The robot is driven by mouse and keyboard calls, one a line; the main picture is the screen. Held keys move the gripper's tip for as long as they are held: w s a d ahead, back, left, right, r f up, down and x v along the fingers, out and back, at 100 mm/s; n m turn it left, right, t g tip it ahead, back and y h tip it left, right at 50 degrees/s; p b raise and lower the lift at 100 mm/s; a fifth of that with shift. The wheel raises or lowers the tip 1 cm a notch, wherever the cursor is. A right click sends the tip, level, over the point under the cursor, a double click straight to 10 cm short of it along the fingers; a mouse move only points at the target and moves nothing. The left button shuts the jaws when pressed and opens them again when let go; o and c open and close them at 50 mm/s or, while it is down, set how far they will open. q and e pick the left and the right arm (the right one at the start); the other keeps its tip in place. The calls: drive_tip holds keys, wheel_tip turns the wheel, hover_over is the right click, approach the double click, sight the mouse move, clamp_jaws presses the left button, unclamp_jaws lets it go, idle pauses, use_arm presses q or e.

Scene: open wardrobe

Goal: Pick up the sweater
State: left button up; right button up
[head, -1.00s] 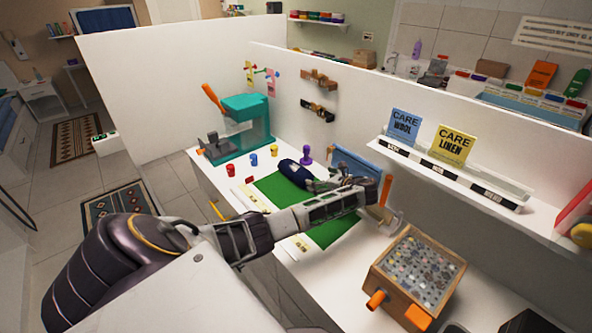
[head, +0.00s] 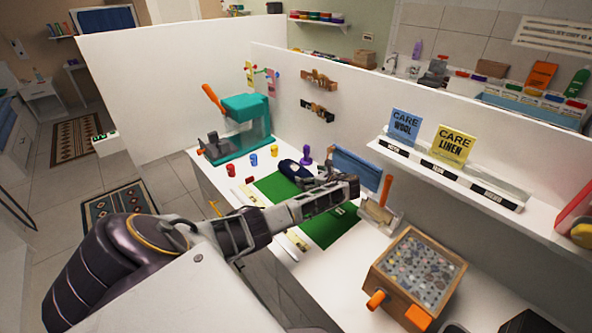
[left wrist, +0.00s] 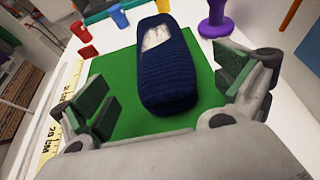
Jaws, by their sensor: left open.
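The sweater (left wrist: 170,75) is a dark navy knitted bundle with a pale patch near its far end. It lies on a green mat (left wrist: 118,62). In the head view the sweater (head: 290,170) is partly hidden behind my left gripper (head: 312,180). In the left wrist view my left gripper (left wrist: 168,100) is open, with one finger to each side of the sweater's near end. My right gripper is not in view.
A purple stamp-like piece (head: 305,155) stands beyond the mat, with several coloured cups nearby, one of them blue (head: 253,160). A teal machine (head: 240,125) stands at the back left. A wooden box with orange handles (head: 418,270) stands at the right. A ruler (left wrist: 65,100) edges the mat.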

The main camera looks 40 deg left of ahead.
sight(305, 175)
use_arm(q)
drive_tip(key=shift+a, duration=0.1)
drive_tip(key=shift+x, duration=2.55)
drive_tip(key=shift+w, duration=0.15)
drive_tip(key=c, duration=1)
